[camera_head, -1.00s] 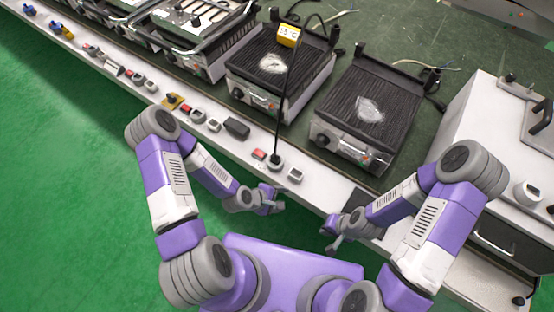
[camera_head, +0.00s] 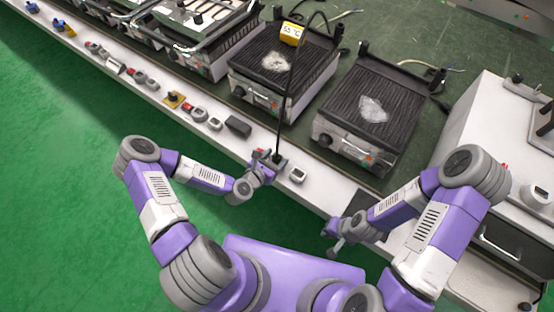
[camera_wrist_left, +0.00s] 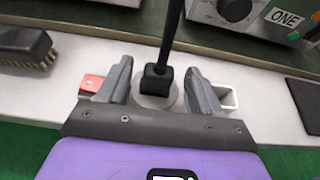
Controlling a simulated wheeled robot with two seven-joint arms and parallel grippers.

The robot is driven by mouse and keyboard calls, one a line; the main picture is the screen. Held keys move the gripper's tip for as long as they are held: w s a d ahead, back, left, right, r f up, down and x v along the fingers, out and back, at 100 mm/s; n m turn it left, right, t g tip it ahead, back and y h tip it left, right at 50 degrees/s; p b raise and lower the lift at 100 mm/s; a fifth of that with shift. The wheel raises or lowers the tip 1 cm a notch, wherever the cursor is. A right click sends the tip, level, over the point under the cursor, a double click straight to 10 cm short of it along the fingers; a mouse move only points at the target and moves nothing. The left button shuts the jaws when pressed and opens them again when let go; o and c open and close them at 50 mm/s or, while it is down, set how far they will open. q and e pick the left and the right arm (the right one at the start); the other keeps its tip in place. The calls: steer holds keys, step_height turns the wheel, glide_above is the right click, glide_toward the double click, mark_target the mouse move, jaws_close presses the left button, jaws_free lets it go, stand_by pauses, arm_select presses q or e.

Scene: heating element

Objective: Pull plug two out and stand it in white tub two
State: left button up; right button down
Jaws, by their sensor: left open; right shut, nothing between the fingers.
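A black plug (camera_wrist_left: 156,80) with a thick cable rising from it stands upright on a round grey socket (camera_wrist_left: 168,101) on the white ledge. In the head view its cable (camera_head: 285,108) runs up past a grill, and the plug is partly hidden by my left gripper. My left gripper (camera_head: 268,168) is open, with one finger on each side of the plug and gaps visible in the left wrist view (camera_wrist_left: 158,72). A small white tub (camera_head: 298,175) is just right of the gripper; it also shows behind the right finger (camera_wrist_left: 229,97). My right gripper (camera_head: 336,238) is shut and empty.
A red object (camera_wrist_left: 92,83) lies beside the left finger. A dark brush (camera_wrist_left: 28,48) lies farther left on the ledge. Grills (camera_head: 365,110) stand behind; the wrist view shows a "ONE" label (camera_wrist_left: 286,19).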

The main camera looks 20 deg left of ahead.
mark_target(275, 158)
arm_select(q)
steer(key=x, duration=0.3)
steer(key=shift+w+f+b, duration=0.15)
steer(key=shift+w+b, duration=0.15)
steer(key=shift+b, duration=0.05)
steer(key=c, duration=1.1)
steer(key=shift+o, duration=0.2)
step_height(275, 158, up, 10)
steer(key=p, duration=0.3)
steer(key=shift+p, duration=0.35)
